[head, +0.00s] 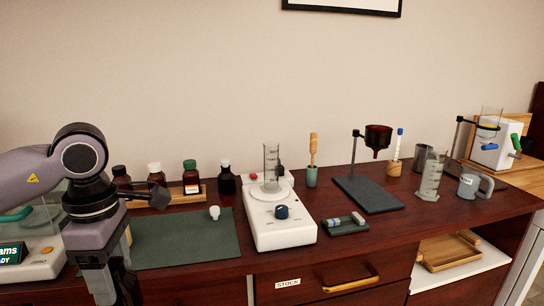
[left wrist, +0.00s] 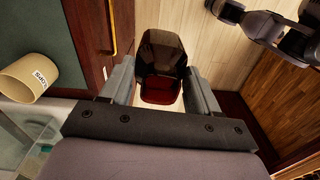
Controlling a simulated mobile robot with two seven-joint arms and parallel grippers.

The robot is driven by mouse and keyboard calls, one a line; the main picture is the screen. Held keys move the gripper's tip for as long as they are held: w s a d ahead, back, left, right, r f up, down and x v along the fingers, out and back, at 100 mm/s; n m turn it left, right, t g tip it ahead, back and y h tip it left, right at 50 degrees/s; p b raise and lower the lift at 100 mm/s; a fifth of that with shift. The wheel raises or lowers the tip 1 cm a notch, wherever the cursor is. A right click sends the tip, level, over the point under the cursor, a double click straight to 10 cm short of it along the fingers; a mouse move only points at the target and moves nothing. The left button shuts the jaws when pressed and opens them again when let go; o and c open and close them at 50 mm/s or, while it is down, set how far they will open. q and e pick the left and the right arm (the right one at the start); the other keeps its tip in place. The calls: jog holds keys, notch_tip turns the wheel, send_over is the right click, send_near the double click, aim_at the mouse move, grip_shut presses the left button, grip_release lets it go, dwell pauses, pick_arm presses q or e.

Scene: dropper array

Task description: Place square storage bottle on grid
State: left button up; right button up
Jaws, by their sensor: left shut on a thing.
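The storage bottle (left wrist: 162,60) is dark amber with a deep red lower part. In the left wrist view it sits between the two grey fingers of my left gripper (left wrist: 162,84), which is shut on it. The light wood floor shows behind it. In the head view my left gripper (head: 112,293) points down at the lower left edge, and the bottle is not visible there. A dark green mat (head: 195,240) lies on the counter right of my left arm; I cannot make out a grid on it. My right gripper is not in clear view.
Brown bottles stand behind the mat, some on a wooden rack (head: 175,199). A white stirrer or balance (head: 285,238) stands right of the mat. A funnel stand (head: 366,194) is farther right. A beige labelled cup (left wrist: 30,78) stands near the counter edge.

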pick_arm(q)
notch_tip(320, 180, down, 12)
jog(key=s+d+m, duration=0.1)
jog(key=d+m, duration=0.1)
jog(key=m, duration=1.7)
jog(key=shift+s+d+m, duration=0.3)
jog(key=shift+s+m, duration=0.1)
jog(key=shift+f, duration=0.1)
